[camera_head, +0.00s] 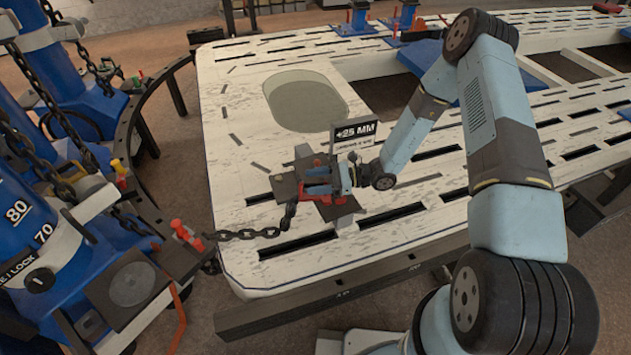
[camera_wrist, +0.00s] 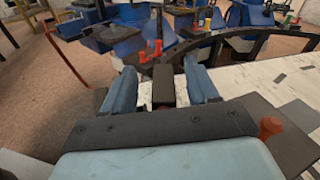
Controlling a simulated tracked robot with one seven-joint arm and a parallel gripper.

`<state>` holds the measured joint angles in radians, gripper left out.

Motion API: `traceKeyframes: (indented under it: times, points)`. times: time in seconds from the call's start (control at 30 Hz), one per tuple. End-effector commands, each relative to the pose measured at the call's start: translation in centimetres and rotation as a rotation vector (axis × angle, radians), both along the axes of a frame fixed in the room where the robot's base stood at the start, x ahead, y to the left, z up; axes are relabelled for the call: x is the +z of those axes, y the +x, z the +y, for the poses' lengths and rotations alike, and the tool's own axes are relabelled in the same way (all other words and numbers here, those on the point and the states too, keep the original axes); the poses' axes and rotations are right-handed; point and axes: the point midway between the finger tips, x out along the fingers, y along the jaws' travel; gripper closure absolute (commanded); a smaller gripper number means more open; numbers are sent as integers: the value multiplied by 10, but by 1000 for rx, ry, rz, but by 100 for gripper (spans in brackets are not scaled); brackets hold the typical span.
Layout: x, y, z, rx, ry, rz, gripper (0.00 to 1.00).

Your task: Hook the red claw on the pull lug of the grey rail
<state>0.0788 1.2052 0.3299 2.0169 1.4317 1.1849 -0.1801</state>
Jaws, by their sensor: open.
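The red claw (camera_head: 320,195) is at the bench end of a dark chain (camera_head: 252,233), beside and partly under my gripper in the head view. The grey rail (camera_head: 341,209) lies on the white bench as dark grey plates, partly covered by my gripper and the claw. My gripper (camera_head: 315,180) is low over it with blue fingers apart. In the wrist view the two fingers (camera_wrist: 161,88) stand on either side of a dark block (camera_wrist: 163,78). I cannot tell whether the claw sits on the pull lug; the lug is not clear.
A sign reading +25 MM (camera_head: 354,134) stands behind my gripper. Blue towers (camera_head: 30,210) with chains stand at the left, and a dark curved rail (camera_head: 140,125) runs between them and the bench (camera_head: 235,150). The bench has an oval opening (camera_head: 308,101) and many slots.

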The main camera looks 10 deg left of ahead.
Motion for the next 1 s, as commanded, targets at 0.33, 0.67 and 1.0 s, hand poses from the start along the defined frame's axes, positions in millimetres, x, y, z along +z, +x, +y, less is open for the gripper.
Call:
traceKeyframes:
  times: [0.33, 0.67, 1.0]
  points:
    - [3, 10, -47, -4, 1, 0, 41]
    - [7, 22, -108, -3, 0, -1, 41]
    - [9, 27, -133, 0, 1, 0, 41]
